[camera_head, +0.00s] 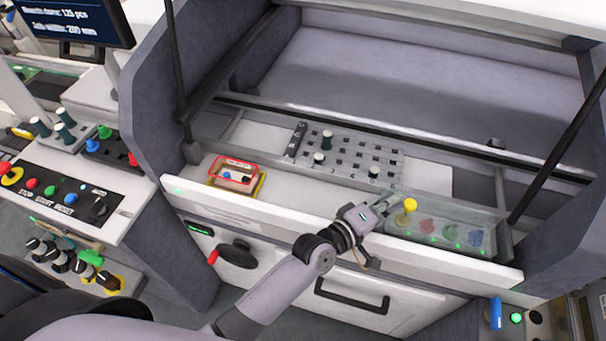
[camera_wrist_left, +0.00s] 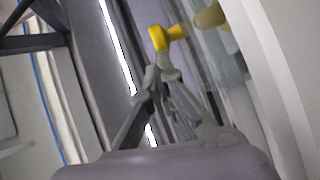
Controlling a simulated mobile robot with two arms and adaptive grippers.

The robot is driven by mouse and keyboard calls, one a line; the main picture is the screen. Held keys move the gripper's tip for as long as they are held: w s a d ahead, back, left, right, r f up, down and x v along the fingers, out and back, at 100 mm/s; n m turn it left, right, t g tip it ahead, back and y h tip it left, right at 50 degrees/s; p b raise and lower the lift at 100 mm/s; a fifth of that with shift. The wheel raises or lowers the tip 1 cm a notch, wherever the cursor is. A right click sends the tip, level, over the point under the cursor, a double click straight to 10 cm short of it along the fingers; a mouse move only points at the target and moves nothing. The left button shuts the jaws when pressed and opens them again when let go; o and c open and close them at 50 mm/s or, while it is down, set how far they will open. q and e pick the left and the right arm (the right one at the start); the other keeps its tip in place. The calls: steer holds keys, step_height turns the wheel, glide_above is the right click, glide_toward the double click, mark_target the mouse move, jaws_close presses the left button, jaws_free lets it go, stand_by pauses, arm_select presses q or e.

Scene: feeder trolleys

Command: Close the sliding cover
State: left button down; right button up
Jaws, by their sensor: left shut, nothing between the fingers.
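The sliding cover (camera_head: 492,217) looks like a clear panel at the front right of the machine's ledge. Faded coloured buttons show in the same area, and I cannot tell exactly how far the panel reaches over them. A yellow knob (camera_head: 410,205) stands at its left end. The knob also shows in the left wrist view (camera_wrist_left: 160,38), just beyond my fingertips. My left gripper (camera_head: 385,200) is shut and empty, just left of the knob. Its fingertips (camera_wrist_left: 160,74) meet close to the knob, and I cannot tell whether they touch it. My right gripper is not in view.
A grey perforated plate (camera_head: 350,150) with dark pegs lies behind the gripper. A red-edged tray (camera_head: 233,172) sits to the left on the ledge. A black drawer handle (camera_head: 352,297) is below. Dark struts (camera_head: 555,165) rise at both sides of the opening.

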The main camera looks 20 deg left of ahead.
arm_select(q)
steer(key=shift+d, duration=1.15)
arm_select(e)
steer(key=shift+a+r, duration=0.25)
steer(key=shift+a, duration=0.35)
